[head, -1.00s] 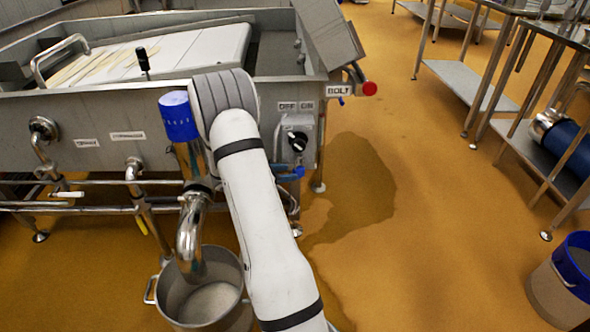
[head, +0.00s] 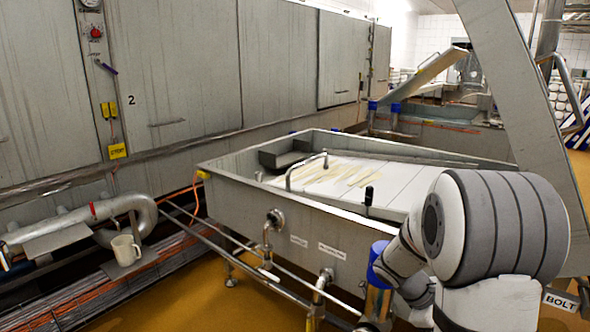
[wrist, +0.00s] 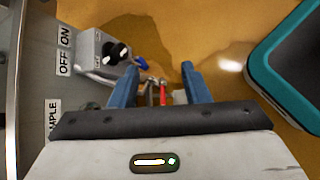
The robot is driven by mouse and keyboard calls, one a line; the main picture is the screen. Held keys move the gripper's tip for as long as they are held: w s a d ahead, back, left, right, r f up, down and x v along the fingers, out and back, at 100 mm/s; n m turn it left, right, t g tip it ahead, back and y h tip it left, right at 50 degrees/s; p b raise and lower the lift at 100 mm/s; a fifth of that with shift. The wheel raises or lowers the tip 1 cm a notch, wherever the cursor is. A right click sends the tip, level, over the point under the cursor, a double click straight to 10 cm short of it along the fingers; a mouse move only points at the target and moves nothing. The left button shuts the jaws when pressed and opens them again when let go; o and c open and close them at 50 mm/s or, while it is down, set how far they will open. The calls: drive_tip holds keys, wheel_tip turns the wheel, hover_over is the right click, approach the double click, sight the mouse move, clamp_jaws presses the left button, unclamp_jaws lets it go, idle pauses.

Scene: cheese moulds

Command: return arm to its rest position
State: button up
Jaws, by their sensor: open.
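My gripper (wrist: 160,80) shows in the wrist view with its two blue fingers apart. Nothing is held between them; a small red-handled fitting (wrist: 162,94) shows in the gap, beyond the fingers. In the head view my white and grey arm fills the lower right, in front of the steel vat (head: 235,208). The gripper itself is hidden or outside that view. The wrist view looks down past a grey switch box (wrist: 90,48) with a black knob, left of the fingers. A wet patch of orange floor lies beyond.
A large teal-edged dark object (wrist: 285,55) is at the right of the wrist view. In the head view, a blue-topped steel pipe (head: 378,270) stands beside my arm. A white mug (head: 126,249) stands at the left by pipes. A slanted steel beam (head: 520,110) rises at the right.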

drive_tip(key=s+a+r+m+t+y+p, duration=0.2)
drive_tip(key=s+a+r+m+y+p, duration=0.2)
drive_tip(key=a+r+p, duration=0.5)
drive_tip(key=s+a+r+m+t+y+p, duration=0.3)
drive_tip(key=s+a+r+p, duration=0.6)
drive_tip(key=r, duration=1)
drive_tip(key=a+m+y, duration=0.1)
drive_tip(key=a, duration=0.2)
drive_tip(key=shift+a+r+m+y+p, duration=0.25)
drive_tip(key=shift+a+m+y+p, duration=0.05)
drive_tip(key=shift+m, duration=0.1)
